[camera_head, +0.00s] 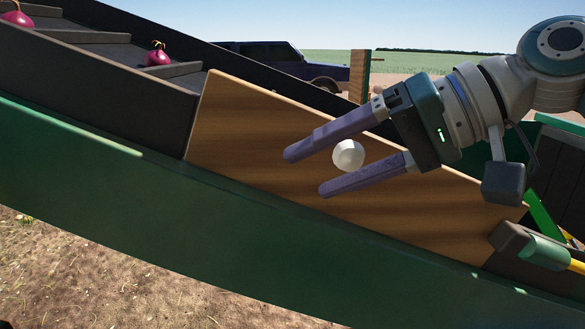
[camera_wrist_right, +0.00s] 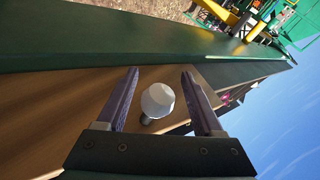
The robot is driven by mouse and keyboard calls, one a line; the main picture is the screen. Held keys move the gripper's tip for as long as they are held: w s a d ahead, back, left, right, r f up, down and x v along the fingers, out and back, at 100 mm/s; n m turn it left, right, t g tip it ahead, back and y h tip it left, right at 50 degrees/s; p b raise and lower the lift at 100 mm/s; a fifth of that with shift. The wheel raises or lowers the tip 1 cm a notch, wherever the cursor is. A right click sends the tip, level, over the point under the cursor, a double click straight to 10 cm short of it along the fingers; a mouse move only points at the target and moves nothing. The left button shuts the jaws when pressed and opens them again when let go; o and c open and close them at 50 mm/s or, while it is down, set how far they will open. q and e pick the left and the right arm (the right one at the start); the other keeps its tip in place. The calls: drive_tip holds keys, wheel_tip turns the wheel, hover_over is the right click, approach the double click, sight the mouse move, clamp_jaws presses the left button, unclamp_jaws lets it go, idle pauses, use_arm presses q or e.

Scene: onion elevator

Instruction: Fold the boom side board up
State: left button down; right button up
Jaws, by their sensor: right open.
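The boom side board (camera_head: 265,130) is a brown wooden panel along the side of the sloping green boom (camera_head: 130,185). It appears to stand along the boom's edge; its exact tilt is hard to tell. A white round knob (camera_head: 348,156) sits on its face. My right gripper (camera_head: 304,173) is open, with one purple finger above the knob and one below it. In the right wrist view the knob (camera_wrist_right: 157,100) lies between the open fingers (camera_wrist_right: 160,75), with visible gaps on both sides. The board (camera_wrist_right: 60,115) also shows there. My left gripper is not in view.
Red onions (camera_head: 157,55) lie on the slatted belt at the upper left, behind a dark side wall (camera_head: 95,85). A dark block with a green cylinder (camera_head: 545,252) and yellow bar is at the lower right. A dark vehicle (camera_head: 275,65) stands in the background.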

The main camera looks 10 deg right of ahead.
drive_tip(key=b+v, duration=0.4)
drive_tip(key=v, duration=0.5)
drive_tip(key=shift+r, duration=0.1)
